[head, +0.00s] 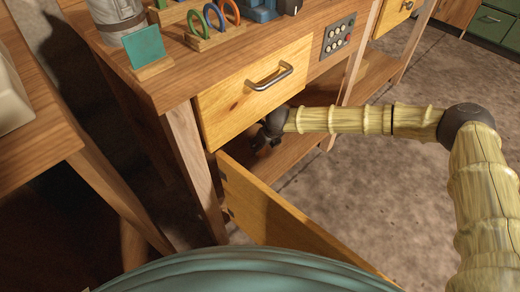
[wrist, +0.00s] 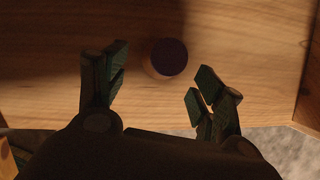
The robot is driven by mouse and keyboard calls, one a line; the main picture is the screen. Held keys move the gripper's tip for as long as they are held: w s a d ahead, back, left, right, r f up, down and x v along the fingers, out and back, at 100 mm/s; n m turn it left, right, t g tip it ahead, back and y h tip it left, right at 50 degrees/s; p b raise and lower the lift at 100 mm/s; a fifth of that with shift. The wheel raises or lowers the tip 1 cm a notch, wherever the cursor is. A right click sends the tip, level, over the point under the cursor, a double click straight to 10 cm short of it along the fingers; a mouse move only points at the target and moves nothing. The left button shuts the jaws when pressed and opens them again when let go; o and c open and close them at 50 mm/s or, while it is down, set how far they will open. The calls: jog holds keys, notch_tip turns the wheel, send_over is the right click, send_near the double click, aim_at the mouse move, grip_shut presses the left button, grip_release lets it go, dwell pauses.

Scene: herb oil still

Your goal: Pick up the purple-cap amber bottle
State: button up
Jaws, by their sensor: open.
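A bottle with a dark purple cap (wrist: 168,56) shows from above in the wrist view, on a wooden shelf board (wrist: 235,35). Its body is mostly hidden under the cap, with a thin brownish edge showing. My gripper (wrist: 158,78) is open, one finger on each side and a little nearer than the cap. The fingers do not appear to touch the bottle. In the head view my gripper (head: 266,138) is at the cabinet opening below the drawer, and the bottle cannot be made out there.
A closed drawer (head: 255,95) with a metal handle (head: 269,77) is just above my gripper. Colored rings (head: 212,17) and a teal card (head: 145,46) stand on the bench top.

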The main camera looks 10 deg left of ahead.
jog(key=shift+b+x, duration=1.6)
jog(key=shift+x, duration=1.05)
jog(key=shift+w+a+f, duration=0.15)
jog(key=shift+w+f, duration=0.1)
jog(key=shift+f, duration=0.05)
jog(key=c, duration=1.2)
